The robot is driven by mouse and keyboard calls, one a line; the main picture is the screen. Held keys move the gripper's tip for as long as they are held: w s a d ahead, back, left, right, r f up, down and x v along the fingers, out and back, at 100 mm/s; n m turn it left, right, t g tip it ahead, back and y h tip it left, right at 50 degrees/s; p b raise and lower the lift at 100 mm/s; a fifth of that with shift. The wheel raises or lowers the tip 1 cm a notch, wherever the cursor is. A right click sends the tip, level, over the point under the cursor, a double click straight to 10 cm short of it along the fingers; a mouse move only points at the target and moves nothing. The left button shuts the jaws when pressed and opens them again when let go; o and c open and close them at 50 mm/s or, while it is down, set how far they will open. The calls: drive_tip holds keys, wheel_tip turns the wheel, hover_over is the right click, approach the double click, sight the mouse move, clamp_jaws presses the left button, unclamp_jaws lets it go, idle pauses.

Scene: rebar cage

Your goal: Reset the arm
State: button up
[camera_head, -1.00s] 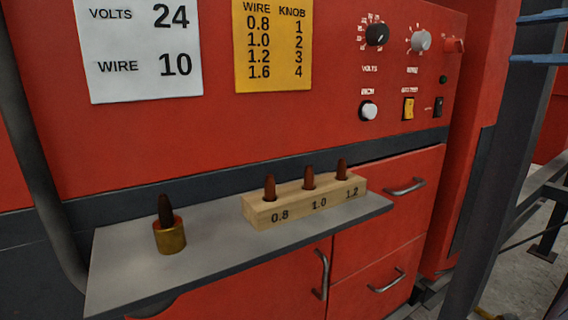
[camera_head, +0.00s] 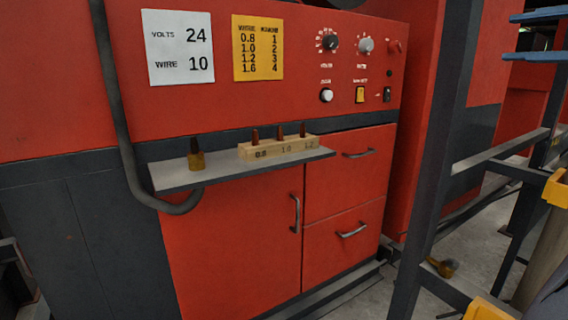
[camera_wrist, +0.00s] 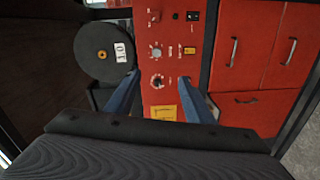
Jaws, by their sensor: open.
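My gripper (camera_wrist: 158,68) shows in the wrist view as two blue-grey fingers spread apart, with nothing between them. There, the red machine (camera_head: 235,230) carries a grey shelf (camera_head: 178,178). A brass piece with a dark tip (camera_head: 196,157) stands on the shelf's left. A wooden block (camera_head: 275,149) marked 0.8, 1.0 and 1.2 holds 3 copper-coloured tips.
A dark upright post (camera_head: 435,170) with crossbars stands at the right. Yellow parts (camera_head: 557,188) show at the right edge. A brass-coloured piece (camera_head: 443,267) lies low near the post. In the wrist view a black spool (camera_wrist: 103,54) sits left of the panel.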

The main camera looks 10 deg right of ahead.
drive_tip(key=w+a+f+m+t+h, duration=0.1)
drive_tip(key=w+f+m+h, duration=0.25)
drive_tip(key=w, duration=0.35)
drive_tip(key=w+f+m+t+h, duration=0.1)
drive_tip(key=w+f+m+h, duration=0.2)
drive_tip(key=w+m, duration=0.3)
drive_tip(key=w+a+f+m+g+h, duration=0.2)
drive_tip(key=a+f+m+g, duration=0.15)
drive_tip(key=f, duration=0.55)
drive_tip(key=w+a+f+m+g+h, duration=0.25)
drive_tip(key=a+f+m, duration=0.2)
drive_tip(key=f, duration=0.45)
drive_tip(key=s+a+f+m+g+y, duration=0.15)
drive_tip(key=s+a+f+g, duration=0.25)
drive_tip(key=s+a+f, duration=0.55)
drive_tip(key=s+a+f+m+g+y, duration=0.15)
drive_tip(key=s+a+f+g, duration=0.25)
drive_tip(key=s+a+f, duration=0.55)
drive_tip(key=s+a+f+g+y, duration=0.1)
drive_tip(key=s+a+f+g, duration=0.3)
drive_tip(key=s+a+f, duration=0.2)
drive_tip(key=shift+s+a+f, duration=0.35)
drive_tip(key=shift+s+a, duration=0.35)
drive_tip(key=shift+a, duration=0.35)
